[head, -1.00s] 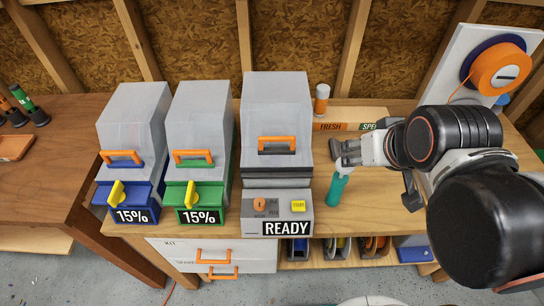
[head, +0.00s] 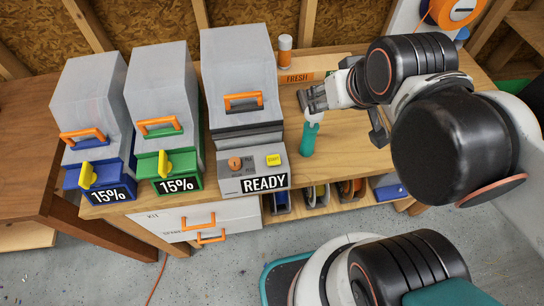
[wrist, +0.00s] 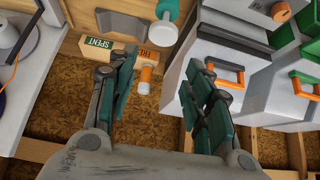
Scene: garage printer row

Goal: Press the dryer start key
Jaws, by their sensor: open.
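The dryer (head: 243,75) is the grey box with an orange handle, behind a panel (head: 226,185) labelled READY. On that panel are the yellow START key (head: 273,159) and an orange knob (head: 234,163). The key is uncovered in the head view and out of sight in the wrist view. My gripper (head: 313,97) is above the bench, to the right of the dryer and farther back than the key, apart from both. In the wrist view my gripper (wrist: 158,72) has its fingers spread with nothing held. The dryer's handle (wrist: 225,73) shows there beside the right finger.
Blue (head: 86,178) and green (head: 176,172) 15% units stand left of the dryer.

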